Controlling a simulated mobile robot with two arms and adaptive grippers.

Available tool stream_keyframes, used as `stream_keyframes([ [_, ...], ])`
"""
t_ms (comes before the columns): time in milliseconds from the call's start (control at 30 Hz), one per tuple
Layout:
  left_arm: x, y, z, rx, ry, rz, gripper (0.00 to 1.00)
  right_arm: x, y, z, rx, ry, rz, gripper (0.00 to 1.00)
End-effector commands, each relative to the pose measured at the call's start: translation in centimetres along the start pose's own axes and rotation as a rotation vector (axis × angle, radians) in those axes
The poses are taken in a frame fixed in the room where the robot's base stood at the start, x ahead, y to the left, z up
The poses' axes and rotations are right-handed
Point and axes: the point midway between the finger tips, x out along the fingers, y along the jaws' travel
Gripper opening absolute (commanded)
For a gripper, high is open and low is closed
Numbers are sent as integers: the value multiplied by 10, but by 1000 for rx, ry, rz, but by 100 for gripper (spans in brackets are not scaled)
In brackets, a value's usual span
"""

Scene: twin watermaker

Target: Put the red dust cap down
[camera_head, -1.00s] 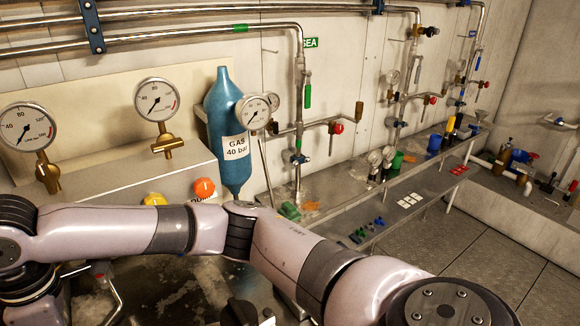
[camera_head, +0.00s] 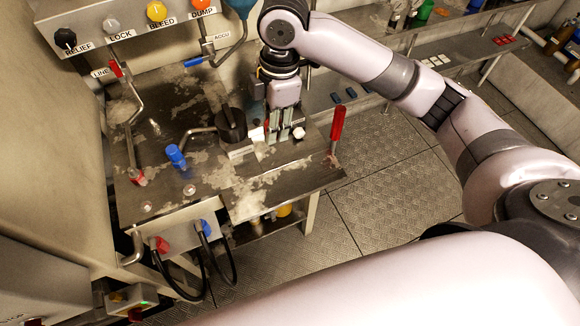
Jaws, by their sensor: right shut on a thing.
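My right gripper (camera_head: 279,136) points down over the steel bench (camera_head: 200,105), between the black knob and the red upright handle. Its fingers are closed together around something small. The red dust cap cannot be made out between the fingertips at this size; the fingers hide most of what they hold. The fingertips are close to the bench top, but I cannot tell whether the held thing touches it. A small white knob or cap (camera_head: 298,133) stands just right of the fingers. My left gripper is not in view.
A black knob (camera_head: 231,125) stands left of the gripper, a red handle (camera_head: 338,123) right of it. A blue-capped fitting (camera_head: 175,155) stands further left. Red (camera_head: 161,244) and blue (camera_head: 206,229) plugs with black hoses are at the front. The front bench top has bare room.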

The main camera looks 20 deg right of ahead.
Motion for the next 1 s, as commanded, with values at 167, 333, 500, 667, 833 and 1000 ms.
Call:
stream_keyframes([
  [167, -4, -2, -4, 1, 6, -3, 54, 45, -3, 6, 2, -3, -9, 0],
  [333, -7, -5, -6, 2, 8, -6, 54, 90, -2, 12, 3, -2, -7, 0],
  [500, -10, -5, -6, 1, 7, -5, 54, 128, -2, 16, 3, -3, -5, 0],
  [667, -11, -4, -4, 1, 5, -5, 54, 144, -1, 18, 1, -1, -2, 0],
  [833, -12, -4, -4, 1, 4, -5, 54, 164, -2, 20, 2, -3, -5, 0],
  [1000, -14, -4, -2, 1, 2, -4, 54, 185, -1, 23, 2, -1, -3, 0],
])
